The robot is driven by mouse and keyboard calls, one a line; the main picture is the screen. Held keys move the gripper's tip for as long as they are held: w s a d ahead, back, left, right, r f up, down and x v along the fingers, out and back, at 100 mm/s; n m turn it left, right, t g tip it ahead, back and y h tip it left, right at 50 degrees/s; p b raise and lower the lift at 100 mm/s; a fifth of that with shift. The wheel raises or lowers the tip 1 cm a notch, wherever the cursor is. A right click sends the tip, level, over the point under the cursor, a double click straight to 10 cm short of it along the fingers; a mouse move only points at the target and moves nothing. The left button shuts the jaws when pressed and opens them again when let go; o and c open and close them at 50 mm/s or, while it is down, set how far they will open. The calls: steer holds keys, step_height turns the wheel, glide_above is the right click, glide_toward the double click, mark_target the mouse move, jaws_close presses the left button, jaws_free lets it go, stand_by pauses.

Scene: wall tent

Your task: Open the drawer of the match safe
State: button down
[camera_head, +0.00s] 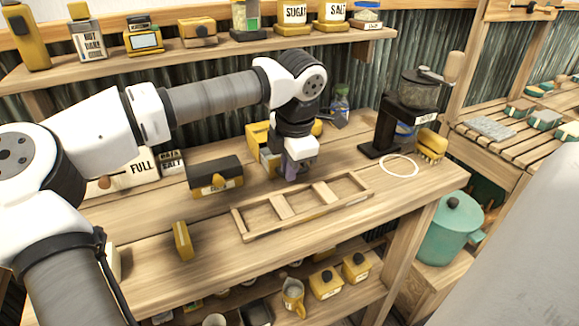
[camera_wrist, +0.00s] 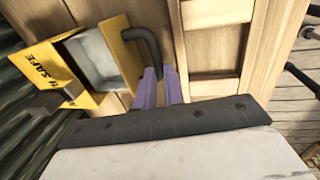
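The match safe (camera_wrist: 48,75) is a yellow box with "SAFE" lettering, on the left of the wrist view. In the head view the match safe (camera_head: 257,136) stands on the bench, partly hidden behind my gripper. Its drawer (camera_wrist: 92,60) stands out of the box, with a grey inside showing behind a yellow front panel. A dark bent handle (camera_wrist: 149,42) sticks out from that panel. My gripper (camera_wrist: 160,72) has its purple fingers on either side of the handle's lower end, with little gap left. My gripper (camera_head: 291,175) points down in the head view.
A wooden divided frame (camera_head: 282,207) lies just in front of my gripper. A dark-lidded yellow box (camera_head: 216,177) stands to the left, a black grinder stand (camera_head: 385,125) and white ring (camera_head: 399,165) to the right. The bench front is mostly clear around a small yellow block (camera_head: 182,241).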

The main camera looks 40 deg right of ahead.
steer(key=c, duration=1.8)
jaws_free()
steer(key=shift+o, duration=0.2)
steer(key=shift+r, duration=0.15)
step_height(320, 180, up, 13)
steer(key=s, duration=0.2)
steer(key=shift+s+a+r, duration=0.15)
steer(key=shift+s+a, duration=0.15)
steer(key=shift+a, duration=0.05)
